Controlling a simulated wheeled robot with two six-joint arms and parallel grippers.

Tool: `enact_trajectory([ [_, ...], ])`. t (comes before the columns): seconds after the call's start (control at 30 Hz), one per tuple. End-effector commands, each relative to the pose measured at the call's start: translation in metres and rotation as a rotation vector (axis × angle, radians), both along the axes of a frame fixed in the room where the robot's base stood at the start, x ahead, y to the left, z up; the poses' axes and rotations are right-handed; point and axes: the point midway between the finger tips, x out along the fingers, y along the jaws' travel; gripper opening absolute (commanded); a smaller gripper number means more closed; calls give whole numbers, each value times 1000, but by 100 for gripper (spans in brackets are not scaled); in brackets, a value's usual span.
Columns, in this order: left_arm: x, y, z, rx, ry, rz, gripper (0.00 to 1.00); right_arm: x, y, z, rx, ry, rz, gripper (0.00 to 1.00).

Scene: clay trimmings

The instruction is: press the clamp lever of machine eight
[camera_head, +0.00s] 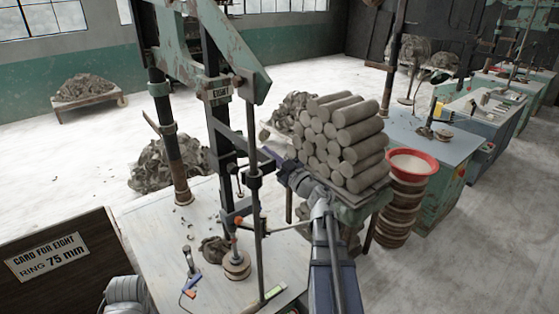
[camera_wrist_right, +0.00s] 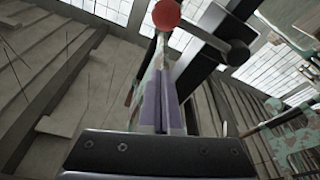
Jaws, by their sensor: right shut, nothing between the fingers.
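Machine eight (camera_head: 219,92) is a worn green frame with a dark upright, marked EIGHT, standing over a pale bench. My right gripper (camera_head: 267,153) reaches in from the lower right, beside the machine's upright and in front of the stacked clay rolls. Its purple fingers (camera_wrist_right: 161,85) are shut and empty. In the right wrist view a red ball knob (camera_wrist_right: 166,14) shows just beyond the fingertips, and a dark knob (camera_wrist_right: 238,52) sits to the right. I cannot tell which knob belongs to the clamp lever, nor whether the fingers touch either. My left gripper is out of view.
A pile of clay rolls (camera_head: 341,135) stands right of the machine, close to my right arm. A red-rimmed bowl (camera_head: 411,163) tops a stack beside it. Small tools (camera_head: 190,283) lie on the bench. A card reading RING 75 mm (camera_head: 47,256) stands at left.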

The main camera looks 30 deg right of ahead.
Motion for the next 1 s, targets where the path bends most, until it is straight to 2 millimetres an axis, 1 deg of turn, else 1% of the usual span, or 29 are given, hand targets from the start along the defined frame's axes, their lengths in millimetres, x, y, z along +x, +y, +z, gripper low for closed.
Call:
enact_trajectory([
  [0.03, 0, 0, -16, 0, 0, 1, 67, 4, -5, -16, -1, 0, -2, 0],
  [0.23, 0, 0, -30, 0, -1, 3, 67, 12, -9, -30, 1, 0, -3, 0],
  [0.4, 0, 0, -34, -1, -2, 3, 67, 15, -11, -34, 1, -1, -3, 0],
  [0.83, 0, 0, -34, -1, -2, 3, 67, 16, -11, -34, 4, -1, -3, 0],
  [1.0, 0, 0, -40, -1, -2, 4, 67, 24, -11, -39, 38, 3, -1, 0],
])
